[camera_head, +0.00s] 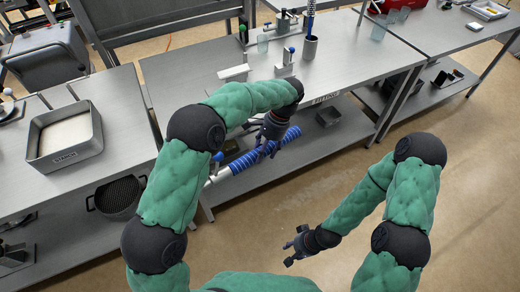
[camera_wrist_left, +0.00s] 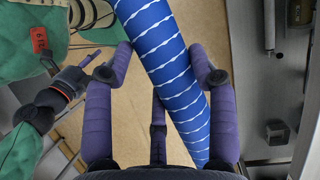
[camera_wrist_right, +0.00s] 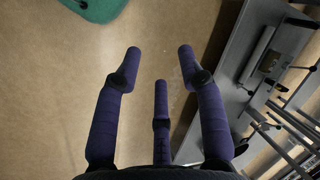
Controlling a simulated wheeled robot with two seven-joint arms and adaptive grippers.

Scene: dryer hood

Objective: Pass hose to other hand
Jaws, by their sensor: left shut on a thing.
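The blue hose with white spiral stripes (camera_head: 256,153) is held in front of the middle table's front edge, tilted up to the right in the head view. Its left end is a white piece (camera_head: 219,175). My left gripper (camera_head: 272,140) is shut on the hose. In the left wrist view the hose (camera_wrist_left: 168,60) passes between the fingers of the left gripper (camera_wrist_left: 165,65). My right gripper (camera_head: 293,243) is lower and to the right, apart from the hose. In the right wrist view the right gripper's fingers (camera_wrist_right: 160,65) are spread with nothing between them.
The middle steel table (camera_head: 185,85) carries a grey cup (camera_head: 310,47), a glass (camera_head: 263,43) and small fixtures. A metal tray (camera_head: 64,140) sits on the left table. A dark pot (camera_head: 117,197) stands on the lower shelf. Floor around my right gripper is clear.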

